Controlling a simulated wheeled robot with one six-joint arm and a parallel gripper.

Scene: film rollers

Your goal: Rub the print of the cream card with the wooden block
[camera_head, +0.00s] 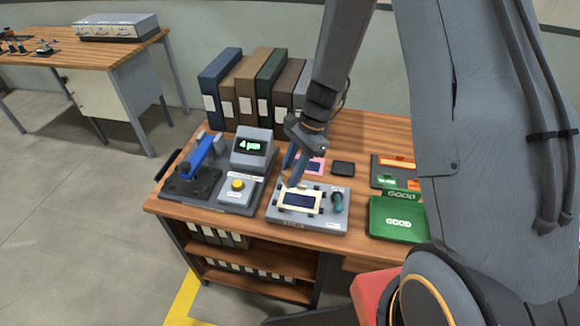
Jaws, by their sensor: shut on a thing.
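The cream card (287,199) with a dark blue print (302,202) lies on a grey fixture (282,217) at the front middle of the bench. My gripper (296,182) points down at the card's back edge, just above or touching it; I cannot tell which. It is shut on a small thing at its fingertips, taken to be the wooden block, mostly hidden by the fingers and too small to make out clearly.
A teal-handled tool (337,202) sits on the fixture's right. A pink card (312,166) and a black pad (343,169) lie behind. A grey device with a display (251,148) and a blue-levered press (203,155) stand left; a green box (397,219) is right. Binders (244,93) line the back.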

